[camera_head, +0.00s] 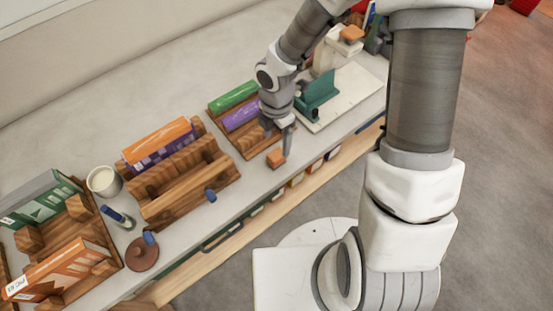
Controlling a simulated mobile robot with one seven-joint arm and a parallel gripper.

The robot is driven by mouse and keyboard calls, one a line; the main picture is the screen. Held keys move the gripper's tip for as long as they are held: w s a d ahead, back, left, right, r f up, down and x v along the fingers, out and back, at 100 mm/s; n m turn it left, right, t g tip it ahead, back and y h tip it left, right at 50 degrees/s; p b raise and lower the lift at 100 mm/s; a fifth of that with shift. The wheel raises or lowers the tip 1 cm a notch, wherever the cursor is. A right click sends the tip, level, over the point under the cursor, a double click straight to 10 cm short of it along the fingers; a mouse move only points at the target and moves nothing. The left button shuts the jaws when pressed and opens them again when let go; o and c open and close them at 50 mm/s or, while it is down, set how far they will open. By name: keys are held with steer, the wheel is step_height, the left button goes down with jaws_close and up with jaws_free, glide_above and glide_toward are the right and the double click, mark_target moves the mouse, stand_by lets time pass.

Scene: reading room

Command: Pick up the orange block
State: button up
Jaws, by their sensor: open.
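A small orange block (276,158) lies on the grey counter near its front edge, in front of a wooden rack. My gripper (279,138) points down just above and behind the block. Its jaws are open, with a fingertip very near the block; I cannot tell whether they touch. Nothing shows held between the jaws. Another orange block-like piece (351,33) sits high on a white stand at the back right.
The wooden rack (252,141) holds a green book (234,95) and a purple book (241,116) beside my gripper. A teal bracket (318,94) stands on a white board (350,98) to the right. More racks, a white cup (103,181) and books fill the left.

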mark_target(277, 154)
step_height(277, 154, down, 8)
steer(key=shift+r+b, duration=0.25)
steer(key=shift+b, duration=0.5)
steer(key=shift+c, duration=0.2)
jaws_close()
